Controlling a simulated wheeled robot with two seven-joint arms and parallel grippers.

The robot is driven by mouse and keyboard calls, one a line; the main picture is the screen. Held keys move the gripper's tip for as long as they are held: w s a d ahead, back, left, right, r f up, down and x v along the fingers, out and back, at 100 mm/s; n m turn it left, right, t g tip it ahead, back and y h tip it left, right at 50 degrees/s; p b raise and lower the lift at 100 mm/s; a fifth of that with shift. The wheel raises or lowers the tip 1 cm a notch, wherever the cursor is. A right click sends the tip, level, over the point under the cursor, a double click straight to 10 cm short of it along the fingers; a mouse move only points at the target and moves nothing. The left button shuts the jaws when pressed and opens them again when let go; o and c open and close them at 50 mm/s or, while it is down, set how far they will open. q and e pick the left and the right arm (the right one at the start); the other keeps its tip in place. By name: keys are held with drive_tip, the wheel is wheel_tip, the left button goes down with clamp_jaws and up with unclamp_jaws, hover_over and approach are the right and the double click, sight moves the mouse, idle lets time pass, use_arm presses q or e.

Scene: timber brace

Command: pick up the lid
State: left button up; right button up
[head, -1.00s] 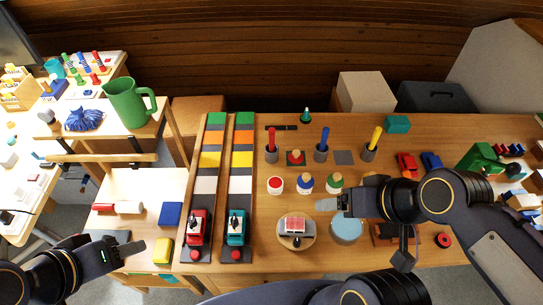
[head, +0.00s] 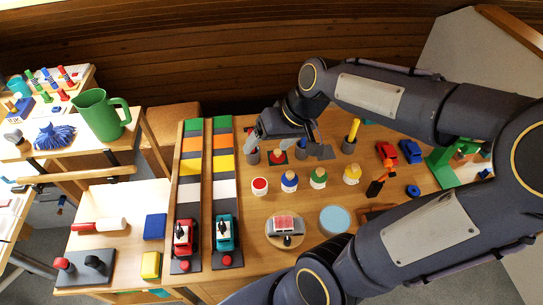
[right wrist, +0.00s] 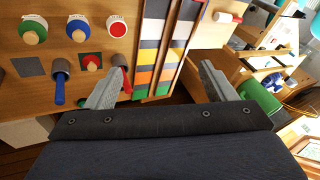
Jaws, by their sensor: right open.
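The lid (head: 278,157) looks like a small red disc with a pale wooden knob. It lies on a small dark square at the back of the table, and shows in the right wrist view (right wrist: 92,62) left of my fingers. A red-rimmed white jar (head: 260,186) without a knob stands in front of it. My right gripper (head: 288,145) is open and empty above the back of the table, its fingers on either side of the lid in the head view. In the right wrist view, the gripper (right wrist: 157,85) has the lid outside its gap. My left gripper is out of sight.
Upright holders with a red, a blue (right wrist: 60,88) and a yellow stick (head: 353,131) stand near the lid. Knobbed blue (head: 289,182), green (head: 318,178) and yellow jars (head: 352,174) line up in front. Two coloured lanes (head: 222,190) run left of them.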

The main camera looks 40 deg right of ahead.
drive_tip(key=w+d+f+g+h+b, duration=0.1)
drive_tip(key=w+d+f+g, duration=0.1)
drive_tip(key=w+d+f, duration=0.7)
drive_tip(key=g+h, duration=0.2)
hover_over(278, 151)
drive_tip(key=f+b, duration=0.1)
drive_tip(key=f, duration=1.3)
drive_tip(key=shift+a+f, duration=0.1)
drive_tip(key=shift+a, duration=0.1)
wheel_tip(278, 151, down, 7)
drive_tip(key=shift+d+f+p, duration=0.1)
drive_tip(key=shift+d+p, duration=0.05)
drive_tip(key=shift+p, duration=1.1)
drive_tip(key=shift+f, duration=0.3)
drive_tip(key=shift+c, duration=0.5)
drive_tip(key=c, duration=1)
